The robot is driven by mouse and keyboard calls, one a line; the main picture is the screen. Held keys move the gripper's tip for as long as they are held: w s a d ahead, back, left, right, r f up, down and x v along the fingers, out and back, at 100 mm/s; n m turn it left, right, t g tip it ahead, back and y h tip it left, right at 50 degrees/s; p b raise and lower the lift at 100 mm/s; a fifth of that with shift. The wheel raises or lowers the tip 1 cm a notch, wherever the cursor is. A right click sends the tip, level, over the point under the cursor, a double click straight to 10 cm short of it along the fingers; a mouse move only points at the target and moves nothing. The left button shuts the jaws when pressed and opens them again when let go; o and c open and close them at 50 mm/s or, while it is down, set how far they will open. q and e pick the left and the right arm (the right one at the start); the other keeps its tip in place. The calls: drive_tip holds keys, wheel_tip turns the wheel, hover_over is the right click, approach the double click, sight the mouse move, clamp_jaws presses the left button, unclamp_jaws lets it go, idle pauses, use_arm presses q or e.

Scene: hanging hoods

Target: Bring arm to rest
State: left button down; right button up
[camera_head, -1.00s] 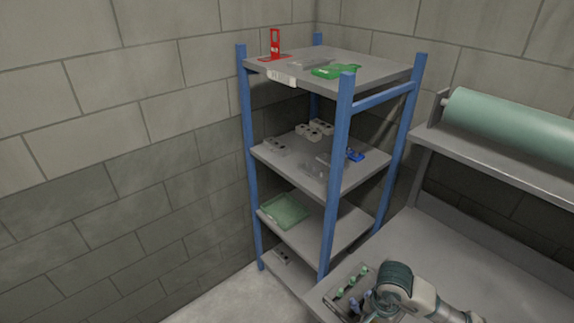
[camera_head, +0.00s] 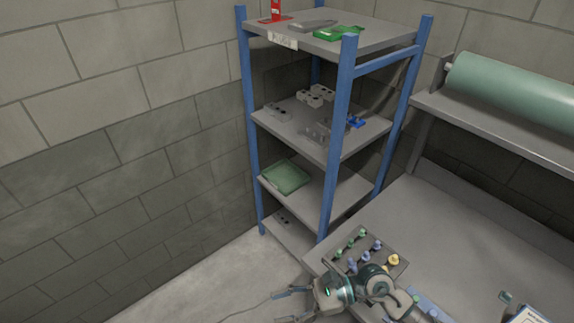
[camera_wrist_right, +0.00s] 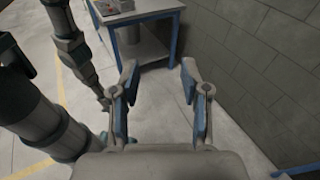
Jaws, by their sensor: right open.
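My right arm (camera_head: 385,290) comes in at the bottom right of the head view. Its gripper (camera_head: 284,305) reaches left past the near corner of the workbench, above the floor. In the right wrist view, the two fingers of this gripper (camera_wrist_right: 160,72) stand wide apart with nothing between them. Bare floor shows beyond them. My left gripper is in neither view.
A blue-post shelf rack (camera_head: 340,130) stands in the corner. The grey workbench (camera_head: 440,240) holds a block of coloured pegs (camera_head: 365,250) close to my right arm. A green roll (camera_head: 515,92) lies above the bench. The floor (camera_head: 215,285) at left is clear.

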drive_tip(key=w+d+r+m+t+y, duration=0.1)
drive_tip(key=w+r+m+t+y, duration=0.5)
drive_tip(key=r+m, duration=0.4)
drive_tip(key=w+d+f+m+t+h, duration=0.1)
drive_tip(key=w+d+m+t+h, duration=0.25)
drive_tip(key=m+t, duration=0.65)
drive_tip(key=w+d+f+m+t+h, duration=0.25)
drive_tip(key=d+m+t+h, duration=0.35)
drive_tip(key=m, duration=0.5)
drive_tip(key=w+d+f+m+g+h, duration=0.1)
drive_tip(key=d+f+m+h, duration=0.45)
drive_tip(key=f+m, duration=0.25)
drive_tip(key=w+d+f+m+g+h, duration=0.15)
drive_tip(key=d+f+m+h, duration=0.25)
drive_tip(key=f+m+h, duration=0.4)
drive_tip(key=s+d+f+m+g+y, duration=0.15)
drive_tip(key=s+f+m+g, duration=0.9)
drive_tip(key=s+f, duration=1.1)
wheel_tip(320, 180, down, 23)
drive_tip(key=s+n+g, duration=0.1)
drive_tip(key=n+g, duration=0.2)
drive_tip(key=g, duration=0.1)
drive_tip(key=s+d+f, duration=0.1)
drive_tip(key=s+f, duration=0.8)
drive_tip(key=s+d+f+g, duration=0.1)
drive_tip(key=s+d+f, duration=0.1)
drive_tip(key=s+f, duration=0.7)
drive_tip(key=shift+s+d+f, duration=0.2)
drive_tip(key=shift+s+d, duration=0.05)
drive_tip(key=shift+s, duration=0.25)
